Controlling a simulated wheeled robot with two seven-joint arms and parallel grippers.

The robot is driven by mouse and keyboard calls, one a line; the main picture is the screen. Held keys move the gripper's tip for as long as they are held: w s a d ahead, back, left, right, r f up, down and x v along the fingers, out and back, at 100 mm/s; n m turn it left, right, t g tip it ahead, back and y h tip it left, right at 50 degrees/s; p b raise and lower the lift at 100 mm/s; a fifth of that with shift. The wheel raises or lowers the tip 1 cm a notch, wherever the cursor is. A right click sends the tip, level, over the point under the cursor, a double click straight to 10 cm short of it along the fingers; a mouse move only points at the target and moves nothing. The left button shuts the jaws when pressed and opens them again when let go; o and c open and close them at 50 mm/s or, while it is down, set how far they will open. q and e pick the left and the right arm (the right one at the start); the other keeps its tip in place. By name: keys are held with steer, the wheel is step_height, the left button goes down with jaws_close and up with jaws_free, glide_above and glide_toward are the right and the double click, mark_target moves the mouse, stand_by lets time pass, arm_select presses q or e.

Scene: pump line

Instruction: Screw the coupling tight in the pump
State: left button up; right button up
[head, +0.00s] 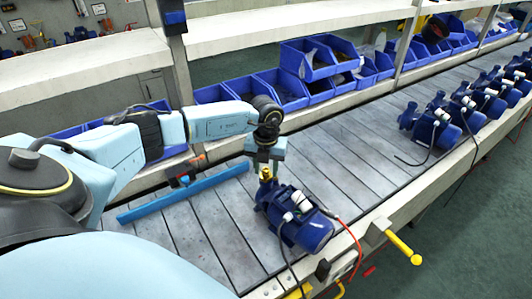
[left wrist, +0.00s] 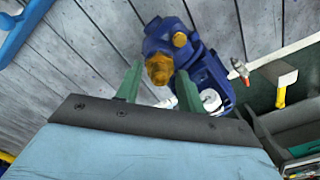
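The blue pump (head: 305,228) lies on the slatted conveyor, and its blue body also shows in the left wrist view (left wrist: 208,75). The brass-yellow coupling (head: 265,174) stands at the pump's port, at its upper left end. In the head view my left gripper (head: 264,163) points down from above at the coupling. The thread between coupling and port is hidden. My right gripper is not in view.
A blue bar (head: 185,193) lies across the conveyor at the left. More blue pumps (head: 435,125) stand farther right. Blue bins (head: 305,65) line the back. A yellow handle (head: 403,249) and a red cable (head: 352,236) are near the front edge.

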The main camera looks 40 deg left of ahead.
arm_select(q)
jaws_close()
steer(key=shift+f+m+b, duration=0.1)
steer(key=shift+m+b, duration=0.3)
steer(key=shift+m, duration=1.3)
steer(key=m+b, duration=0.1)
steer(key=m, duration=0.1)
steer(key=shift+m+b, duration=0.35)
steer(key=shift+m, duration=0.35)
